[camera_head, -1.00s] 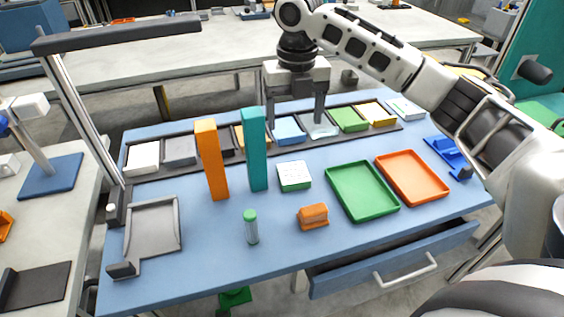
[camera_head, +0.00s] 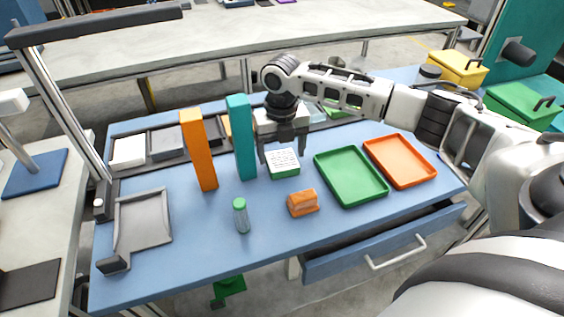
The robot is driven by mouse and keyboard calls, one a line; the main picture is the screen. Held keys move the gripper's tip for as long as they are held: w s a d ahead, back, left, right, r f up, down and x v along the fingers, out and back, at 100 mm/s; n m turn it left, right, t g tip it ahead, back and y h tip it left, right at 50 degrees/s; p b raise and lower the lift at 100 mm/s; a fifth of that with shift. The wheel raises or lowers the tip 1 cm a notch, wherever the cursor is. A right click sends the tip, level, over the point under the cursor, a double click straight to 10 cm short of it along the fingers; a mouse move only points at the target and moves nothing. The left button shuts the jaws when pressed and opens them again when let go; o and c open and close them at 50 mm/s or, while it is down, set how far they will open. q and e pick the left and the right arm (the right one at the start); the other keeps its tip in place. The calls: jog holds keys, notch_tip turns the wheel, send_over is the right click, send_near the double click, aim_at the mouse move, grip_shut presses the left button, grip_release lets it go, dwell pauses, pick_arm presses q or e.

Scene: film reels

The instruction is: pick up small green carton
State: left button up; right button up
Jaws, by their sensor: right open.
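The small green carton (camera_head: 284,163) has a white top with printed marks and green sides. It sits on the blue tabletop between the teal tower and the green tray. My right gripper (camera_head: 282,157) is open, pointing down right at the carton, its fingers at the carton's left and right far corners. Whether the fingers touch the carton I cannot tell. My left gripper is not in view.
A teal tower (camera_head: 241,140) stands close left of the gripper, with an orange tower (camera_head: 198,150) beyond it. An orange block (camera_head: 302,203) and a green-capped tube (camera_head: 241,216) stand nearer. A green tray (camera_head: 350,176) and an orange tray (camera_head: 400,161) lie to the right.

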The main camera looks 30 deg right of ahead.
notch_tip(320, 180, down, 2)
jog(key=shift+c, duration=0.3)
jog(key=c, duration=0.7)
jog(key=shift+r, duration=0.1)
